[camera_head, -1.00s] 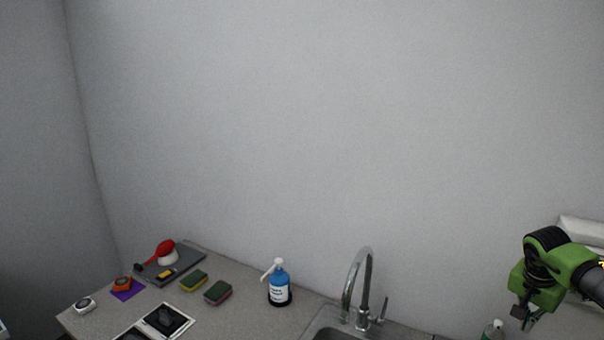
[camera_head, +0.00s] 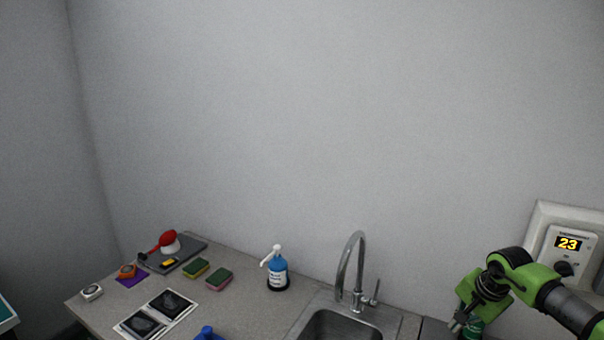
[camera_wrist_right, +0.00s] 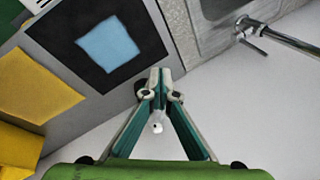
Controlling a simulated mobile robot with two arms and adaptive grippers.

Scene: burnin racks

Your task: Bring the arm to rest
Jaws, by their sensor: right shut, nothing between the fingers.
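My right arm, green and black, comes in from the right edge in the head view. Its gripper (camera_head: 460,322) points down beside the sink's right end, partly cut by the lower frame area. In the right wrist view the two teal-lined fingers (camera_wrist_right: 160,75) meet at their tips, shut with nothing between them. A dark square with a light blue patch (camera_wrist_right: 108,45) shows beyond the fingertips. My left gripper is not in view.
The counter (camera_head: 240,305) holds a blue pump bottle (camera_head: 278,272), sponges (camera_head: 218,280), a red brush (camera_head: 168,238) and printed pictures (camera_head: 172,303). A tap (camera_head: 342,262) rises behind the sink (camera_head: 340,325).

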